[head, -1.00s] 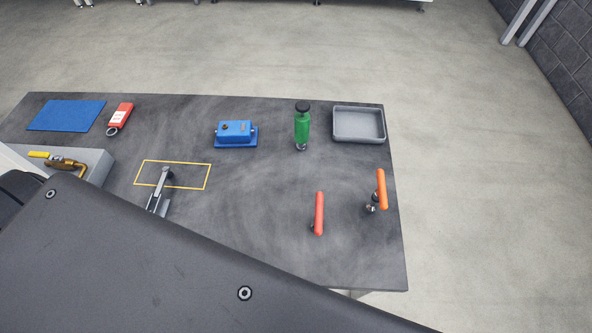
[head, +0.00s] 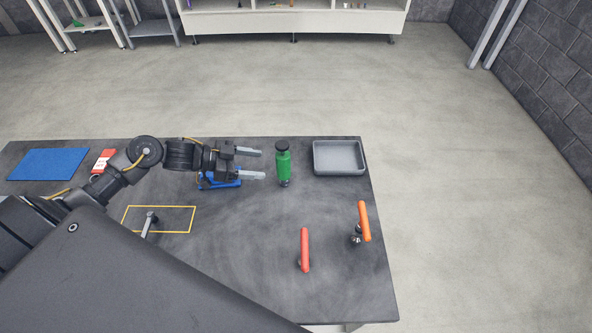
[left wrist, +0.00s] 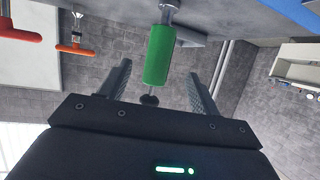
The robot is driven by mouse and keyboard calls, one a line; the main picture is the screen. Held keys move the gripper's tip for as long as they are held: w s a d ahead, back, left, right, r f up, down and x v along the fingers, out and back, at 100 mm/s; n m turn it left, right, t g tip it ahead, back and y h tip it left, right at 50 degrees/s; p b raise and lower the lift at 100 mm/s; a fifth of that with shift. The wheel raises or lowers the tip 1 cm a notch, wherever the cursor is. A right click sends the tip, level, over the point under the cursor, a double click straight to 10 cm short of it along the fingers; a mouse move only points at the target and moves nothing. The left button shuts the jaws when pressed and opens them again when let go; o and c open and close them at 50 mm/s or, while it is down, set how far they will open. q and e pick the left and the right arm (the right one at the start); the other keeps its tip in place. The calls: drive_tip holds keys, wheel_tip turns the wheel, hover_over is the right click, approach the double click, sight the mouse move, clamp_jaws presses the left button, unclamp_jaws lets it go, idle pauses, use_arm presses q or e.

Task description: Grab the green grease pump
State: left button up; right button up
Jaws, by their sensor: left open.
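The green grease pump (head: 283,164) stands upright on the dark table, with a black cap on top and a metal nozzle at its base. My left gripper (head: 255,163) is open and empty just left of the pump in the head view, its two fingers pointing at it. In the left wrist view, the pump (left wrist: 158,55) appears ahead, between the lines of the two spread fingers (left wrist: 158,85). The fingers look clear of the pump. My right gripper is in neither view.
A blue box (head: 222,181) sits partly hidden beneath my left gripper. A grey tray (head: 340,173) is just right of the pump. Red (head: 305,248) and orange (head: 364,221) handles stand nearer the front right. A blue mat (head: 48,163) and red tag (head: 103,160) lie far left.

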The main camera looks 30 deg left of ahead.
sight(289, 166)
use_arm(q)
drive_tip(key=p+x, duration=0.1)
drive_tip(key=x, duration=0.4)
drive_tip(key=shift+w+d, duration=0.15)
drive_tip(key=shift+d, duration=0.15)
drive_tip(key=shift+w+d+p, duration=0.1)
drive_tip(key=shift+d+p, duration=0.05)
drive_tip(key=shift+p, duration=0.35)
drive_tip(key=p+x, duration=0.1)
drive_tip(key=x, duration=0.2)
drive_tip(key=shift+w+d+f+p, duration=0.15)
drive_tip(key=shift+w+d+p, duration=0.1)
drive_tip(key=shift+d+p, duration=0.1)
drive_tip(key=shift+w+d+f, duration=0.25)
drive_tip(key=shift+d+f, duration=0.05)
drive_tip(key=shift+d, duration=0.05)
drive_tip(key=shift+a, duration=0.1)
drive_tip(key=shift+c, duration=0.7)
drive_tip(key=c, duration=1.2)
drive_tip(key=shift+r, duration=0.2)
